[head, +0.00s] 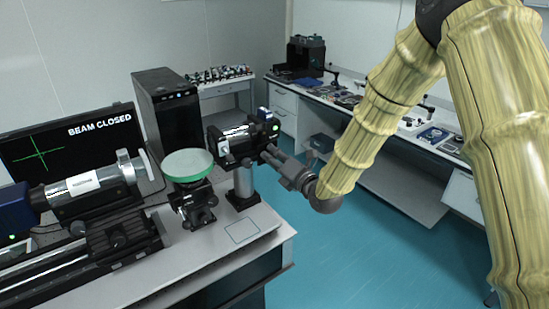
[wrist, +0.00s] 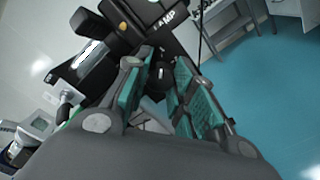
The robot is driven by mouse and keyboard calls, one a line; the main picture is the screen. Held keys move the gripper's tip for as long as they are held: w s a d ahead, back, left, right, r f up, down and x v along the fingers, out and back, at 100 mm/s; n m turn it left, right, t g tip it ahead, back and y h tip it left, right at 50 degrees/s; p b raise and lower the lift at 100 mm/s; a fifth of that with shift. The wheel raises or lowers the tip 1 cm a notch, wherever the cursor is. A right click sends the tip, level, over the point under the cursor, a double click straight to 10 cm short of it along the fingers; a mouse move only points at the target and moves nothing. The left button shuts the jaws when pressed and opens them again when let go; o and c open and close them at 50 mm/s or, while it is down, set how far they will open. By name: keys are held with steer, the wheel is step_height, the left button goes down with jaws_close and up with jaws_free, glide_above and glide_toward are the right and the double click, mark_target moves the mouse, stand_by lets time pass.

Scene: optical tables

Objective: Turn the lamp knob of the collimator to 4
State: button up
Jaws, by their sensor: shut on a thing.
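The collimator (head: 238,140) is a black, boxy unit on a grey post at the table's right end. In the wrist view, its dark housing (wrist: 125,18) bears a partly visible "LAMP" label. My gripper (head: 270,152) reaches the collimator's right end from the right. In the wrist view, my gripper (wrist: 166,68) has its green-padded fingers on either side of the small black lamp knob (wrist: 158,82) and is shut on it. The knob's scale and setting cannot be read, and the fingers hide its sides.
A monitor (head: 65,150) reads "BEAM CLOSED" beside a green cross. A round green-rimmed plate (head: 187,164) on a black mount stands left of the collimator. A grey cylinder (head: 95,190) lies farther left. The blue floor (head: 340,250) is open on the right.

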steer(key=shift+f+m+b, duration=0.1)
steer(key=shift+m+b, duration=0.3)
steer(key=m+b, duration=1)
steer(key=m, duration=0.6)
steer(key=shift+d, duration=0.1)
steer(key=m+b, duration=0.1)
steer(key=m, duration=0.2)
steer(key=shift+m, duration=0.4)
steer(key=m+b, duration=0.1)
steer(key=m, duration=0.5)
stand_by(0.5)
steer(key=o, duration=1.1)
steer(key=shift+m, duration=0.3)
steer(key=shift+c, duration=0.2)
